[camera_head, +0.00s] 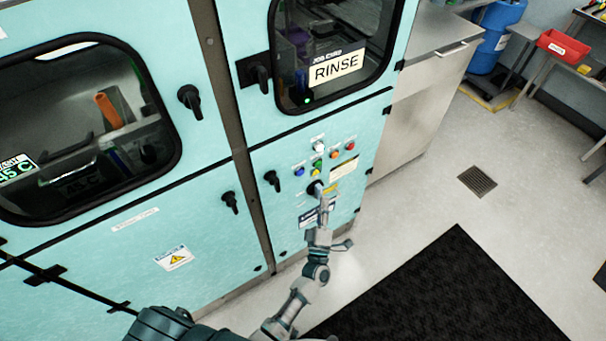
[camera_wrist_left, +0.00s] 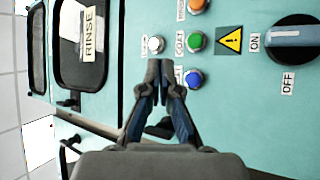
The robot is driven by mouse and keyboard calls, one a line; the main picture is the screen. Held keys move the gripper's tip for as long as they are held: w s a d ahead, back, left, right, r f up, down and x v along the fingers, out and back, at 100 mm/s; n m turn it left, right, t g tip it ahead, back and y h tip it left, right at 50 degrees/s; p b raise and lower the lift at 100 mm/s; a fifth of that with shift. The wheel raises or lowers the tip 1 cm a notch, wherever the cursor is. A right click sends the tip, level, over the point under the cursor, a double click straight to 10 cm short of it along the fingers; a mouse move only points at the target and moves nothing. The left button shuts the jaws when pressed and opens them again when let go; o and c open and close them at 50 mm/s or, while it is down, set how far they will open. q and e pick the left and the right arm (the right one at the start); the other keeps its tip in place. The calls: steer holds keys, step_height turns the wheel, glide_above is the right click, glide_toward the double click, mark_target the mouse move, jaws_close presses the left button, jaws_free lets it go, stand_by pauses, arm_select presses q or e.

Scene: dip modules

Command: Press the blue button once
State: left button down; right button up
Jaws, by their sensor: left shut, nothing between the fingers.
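The blue button (camera_head: 299,171) is a small round button on the pale teal panel, at the left of the button cluster. It shows clearly in the left wrist view (camera_wrist_left: 193,79), just right of my fingertips. My left gripper (camera_wrist_left: 160,66) is shut and empty, its fingers pointing at the panel. In the head view the left gripper (camera_head: 322,208) is in front of the panel, below and right of the blue button. I cannot tell the exact gap to the panel. My right gripper is not in view.
White (camera_wrist_left: 155,44), green (camera_wrist_left: 195,42) and orange (camera_wrist_left: 197,6) buttons sit close to the blue one. A black rotary switch (camera_wrist_left: 292,40) is on the same panel. A black handle (camera_head: 271,180) stands out left of the buttons. A dark mat (camera_head: 440,290) lies on the floor.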

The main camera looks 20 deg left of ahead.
mark_target(300, 172)
arm_select(q)
steer(key=w+a+b, duration=0.1)
steer(key=w+a, duration=0.4)
steer(key=a, duration=0.2)
steer(key=shift+w+a, duration=0.2)
steer(key=shift+a, duration=0.1)
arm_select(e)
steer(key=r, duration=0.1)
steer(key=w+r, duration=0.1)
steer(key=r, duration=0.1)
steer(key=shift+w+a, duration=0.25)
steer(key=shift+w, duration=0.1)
arm_select(q)
steer(key=shift+d, duration=0.1)
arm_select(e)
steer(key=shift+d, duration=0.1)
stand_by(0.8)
arm_select(q)
steer(key=shift+w+a+r, duration=0.1)
steer(key=shift+w+a, duration=0.1)
steer(key=shift+a, duration=0.2)
steer(key=shift+w+a, duration=0.3)
steer(key=shift+a, duration=0.05)
stand_by(0.7)
stand_by(0.3)
steer(key=shift+s+d, duration=0.6)
steer(key=shift+d, duration=0.05)
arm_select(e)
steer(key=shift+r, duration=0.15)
